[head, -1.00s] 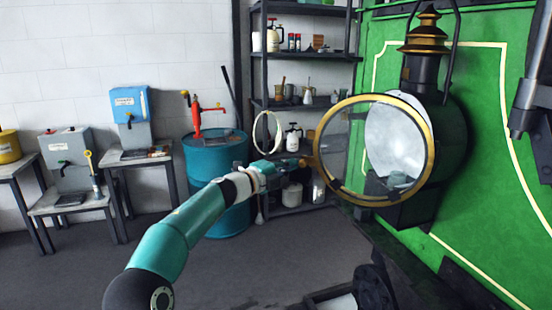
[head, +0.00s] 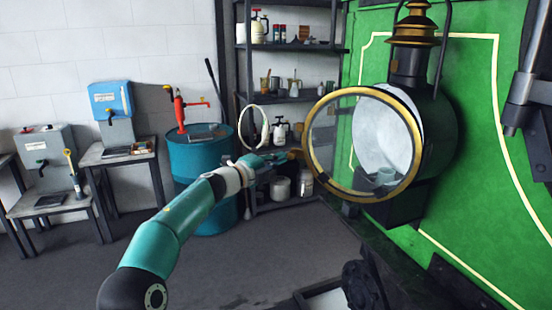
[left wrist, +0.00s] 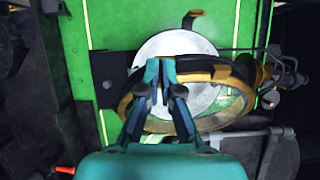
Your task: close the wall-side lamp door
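The lamp (head: 437,130) is a black lantern with a brass top on the green wall. Its round glass door, with a gold rim (head: 316,178), stands open in front of it, and the pale lamp interior (head: 382,128) shows through the glass. My left gripper (head: 284,158) is at the door's left edge, by a small orange-brown tab (head: 296,155). In the left wrist view its fingers (left wrist: 160,72) are close together in front of the gold rim (left wrist: 215,120). Contact with the door is unclear. My right gripper is out of view.
Shelves (head: 290,98) with cans and bottles, a blue drum (head: 200,160) with a red pump and small work tables (head: 120,152) stand behind my left arm. Dark metal parts (head: 365,285) lie low under the lamp. The floor in between is clear.

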